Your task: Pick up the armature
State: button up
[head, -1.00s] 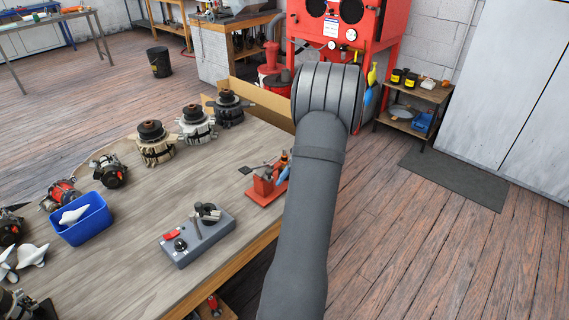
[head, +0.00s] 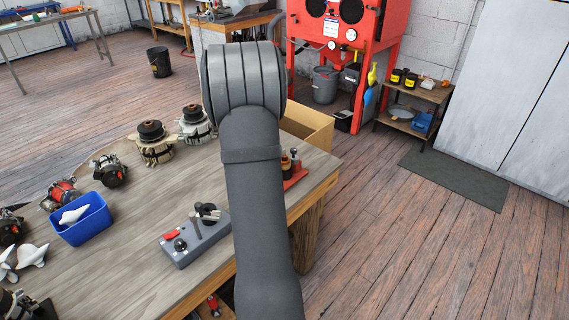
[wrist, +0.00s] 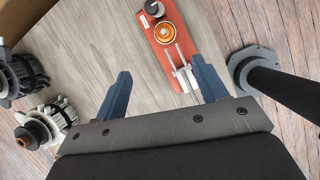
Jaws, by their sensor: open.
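My gripper (wrist: 161,65) is open in the wrist view, its two blue fingers apart with nothing between them. It is above the wooden bench, and the red stand (wrist: 155,32) with an orange-and-white round part lies beyond the fingertips. In the head view the gripper is hidden behind my arm. Round units with dark bodies and copper-coloured tops stand on the bench (head: 156,142) (head: 194,127). Two such units (wrist: 22,74) (wrist: 45,127) are left of the gripper in the wrist view. I cannot tell which part is the armature.
A grey switch box (head: 195,236) with a lever is left of my arm. A blue bin (head: 84,222) holds a pale part, with loose pale parts (head: 28,258) beside it. The cardboard box (head: 308,128) is past the bench's far end.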

jog(key=x, duration=1)
jog(key=shift+d+f, duration=0.1)
jog(key=shift+f, duration=0.2)
jog(key=x, duration=0.2)
jog(key=s+x, duration=0.1)
jog(key=x, duration=0.1)
jog(key=shift+w+d+f, duration=0.1)
jog(key=shift+d+f, duration=0.05)
jog(key=shift+f, duration=0.15)
jog(key=shift+w+d+f, duration=0.1)
jog(key=shift+w+f, duration=0.05)
jog(key=shift+f, duration=0.25)
jog(key=shift+r, duration=0.1)
grip_shut()
